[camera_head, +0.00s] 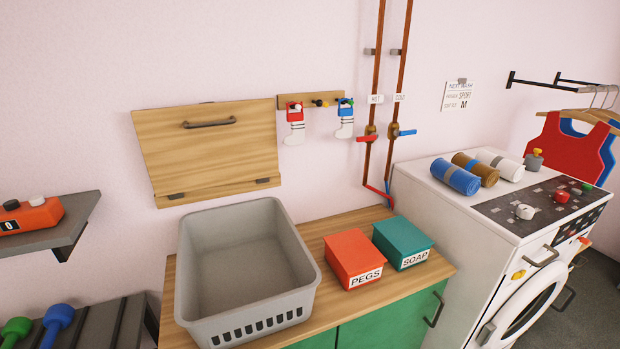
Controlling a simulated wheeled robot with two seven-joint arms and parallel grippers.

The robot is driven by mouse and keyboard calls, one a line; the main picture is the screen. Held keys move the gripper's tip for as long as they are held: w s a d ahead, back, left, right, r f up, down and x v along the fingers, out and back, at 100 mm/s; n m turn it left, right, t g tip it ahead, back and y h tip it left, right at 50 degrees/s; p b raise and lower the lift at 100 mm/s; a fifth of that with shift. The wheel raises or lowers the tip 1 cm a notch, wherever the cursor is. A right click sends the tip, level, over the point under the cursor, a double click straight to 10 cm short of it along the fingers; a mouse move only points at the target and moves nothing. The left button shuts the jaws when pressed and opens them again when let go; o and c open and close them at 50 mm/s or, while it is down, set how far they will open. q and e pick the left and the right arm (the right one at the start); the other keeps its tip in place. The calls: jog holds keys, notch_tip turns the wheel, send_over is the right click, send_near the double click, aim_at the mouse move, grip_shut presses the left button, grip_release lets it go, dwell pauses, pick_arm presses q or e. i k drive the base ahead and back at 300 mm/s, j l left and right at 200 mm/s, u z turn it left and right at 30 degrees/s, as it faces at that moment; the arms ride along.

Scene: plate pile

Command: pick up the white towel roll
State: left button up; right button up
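The white towel roll (499,164) lies on top of the washing machine (443,199), with a greyish band around it. It is the rightmost and rearmost of three rolls lying side by side. A brown roll (476,170) is in the middle and a blue roll (455,176) is at the left. The white roll seems very close to the brown one; I cannot tell whether they touch. Neither of my grippers shows in the head view.
A grey basket (187,262) stands on the wooden counter (327,226). A red PEGS box (354,258) and a teal SOAP box (402,241) stand right of it. The control panel (530,205) with knobs is right of the rolls. Red and blue vests (562,150) hang at the right.

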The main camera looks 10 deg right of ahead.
aim_at(512, 172)
jog(key=z, duration=1.45)
